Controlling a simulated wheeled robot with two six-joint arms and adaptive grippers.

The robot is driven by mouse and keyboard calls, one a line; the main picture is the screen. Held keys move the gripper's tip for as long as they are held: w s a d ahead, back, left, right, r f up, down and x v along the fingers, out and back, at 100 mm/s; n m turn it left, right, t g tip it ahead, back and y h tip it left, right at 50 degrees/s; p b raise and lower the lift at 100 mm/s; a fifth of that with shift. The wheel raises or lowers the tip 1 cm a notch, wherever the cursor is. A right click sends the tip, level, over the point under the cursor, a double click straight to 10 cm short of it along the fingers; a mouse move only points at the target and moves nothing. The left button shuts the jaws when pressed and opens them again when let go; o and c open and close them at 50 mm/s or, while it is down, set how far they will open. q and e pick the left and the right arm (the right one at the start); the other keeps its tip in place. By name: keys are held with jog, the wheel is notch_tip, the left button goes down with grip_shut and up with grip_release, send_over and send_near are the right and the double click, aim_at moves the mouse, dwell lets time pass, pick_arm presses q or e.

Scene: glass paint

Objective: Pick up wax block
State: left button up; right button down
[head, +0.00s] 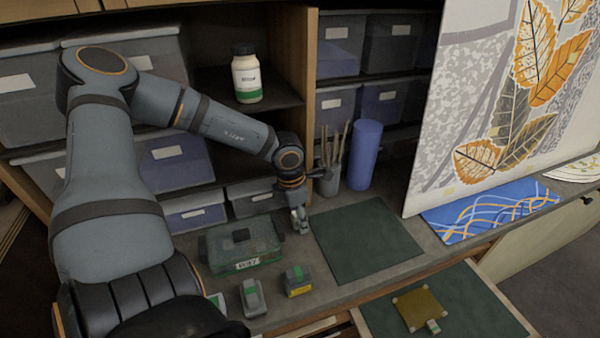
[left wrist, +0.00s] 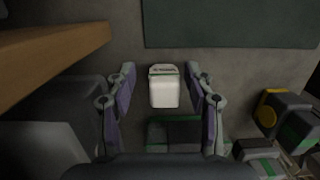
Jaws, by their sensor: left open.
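My left gripper (left wrist: 160,74) is open, with one finger on each side of the block; gaps show between block and fingers. In the head view my left gripper (head: 299,221) points down at the worktop between the green clear box and the dark green mat. There the block is mostly hidden by the fingers. My right gripper is not in view.
A green clear box (head: 245,247) stands left of the gripper, with small grey blocks (head: 253,298) in front. A dark green mat (head: 367,240) lies right. A brush cup (head: 329,184) and blue cylinder (head: 363,156) stand behind. A wooden shelf post (head: 302,90) rises close to the arm.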

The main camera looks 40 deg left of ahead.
pick_arm(q)
jog(key=shift+s+r, duration=0.25)
jog(key=shift+s, duration=0.15)
jog(key=shift+c, duration=1)
jog(key=shift+s, duration=0.1)
jog(key=shift+c, duration=1.3)
jog(key=shift+d, duration=0.1)
grip_shut()
jog(key=shift+r, duration=0.1)
